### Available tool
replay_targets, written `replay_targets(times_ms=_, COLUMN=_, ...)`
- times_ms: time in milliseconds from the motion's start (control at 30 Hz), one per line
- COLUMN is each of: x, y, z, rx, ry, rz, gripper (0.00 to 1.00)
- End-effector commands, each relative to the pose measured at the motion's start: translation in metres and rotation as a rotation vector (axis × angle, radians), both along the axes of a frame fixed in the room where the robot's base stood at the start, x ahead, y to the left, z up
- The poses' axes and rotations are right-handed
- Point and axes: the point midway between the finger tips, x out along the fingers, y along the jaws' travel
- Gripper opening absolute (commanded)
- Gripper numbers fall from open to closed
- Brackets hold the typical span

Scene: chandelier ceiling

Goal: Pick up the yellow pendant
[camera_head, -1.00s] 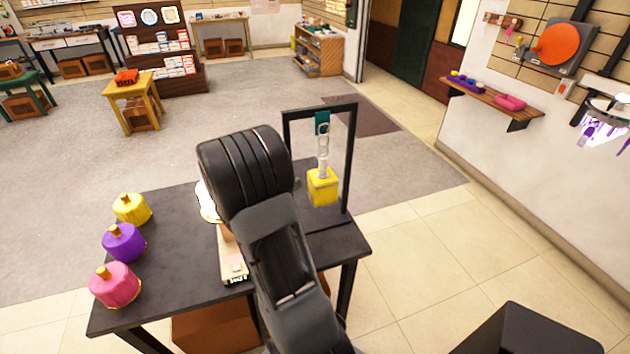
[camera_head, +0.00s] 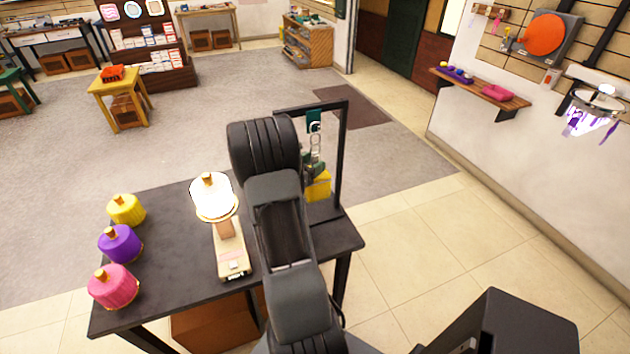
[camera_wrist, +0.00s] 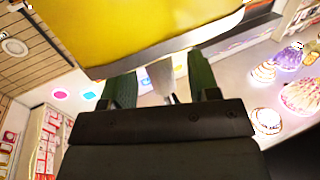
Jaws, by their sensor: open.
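A yellow block-shaped pendant (camera_head: 319,187) hangs by a pale linked stem from a teal hook (camera_head: 314,122) on a black frame (camera_head: 342,160) at the table's right end. Another yellow piece, rounded with a gold cap (camera_head: 126,209), stands at the table's left. My gripper (camera_head: 313,165) is at the hanging pendant's stem, just above the yellow block, partly hidden by my arm. In the wrist view, the large yellow body (camera_wrist: 150,30) fills the top. My green fingers (camera_wrist: 160,82) are apart near its edge, with a grey stem showing between them. I cannot tell whether they touch it.
The black table (camera_head: 175,245) also holds a purple piece (camera_head: 120,243), a pink piece (camera_head: 114,286) and a lit white lamp (camera_head: 214,197) on a scale-like base (camera_head: 232,258). A wall shelf (camera_head: 480,87) is at right.

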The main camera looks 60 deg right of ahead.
Motion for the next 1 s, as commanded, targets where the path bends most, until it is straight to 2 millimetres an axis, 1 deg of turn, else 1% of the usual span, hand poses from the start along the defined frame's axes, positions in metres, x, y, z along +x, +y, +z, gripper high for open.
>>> replay_targets(times_ms=33, x=-0.003, y=-0.008, z=0.002, rx=0.001, ry=0.002, rz=-0.002, gripper=0.55)
replay_targets(times_ms=100, x=-0.005, y=-0.016, z=0.002, rx=0.001, ry=-0.001, rz=-0.002, gripper=0.55)
replay_targets(times_ms=200, x=-0.006, y=-0.025, z=0.001, rx=0.0, ry=0.0, rz=-0.002, gripper=0.55)
replay_targets(times_ms=300, x=-0.007, y=-0.029, z=0.0, rx=0.0, ry=-0.001, rz=0.0, gripper=0.55)
replay_targets(times_ms=533, x=-0.007, y=-0.029, z=0.0, rx=0.0, ry=-0.001, rz=0.001, gripper=0.55)
replay_targets(times_ms=1000, x=-0.007, y=-0.029, z=0.0, rx=0.0, ry=-0.001, rz=0.001, gripper=0.1)
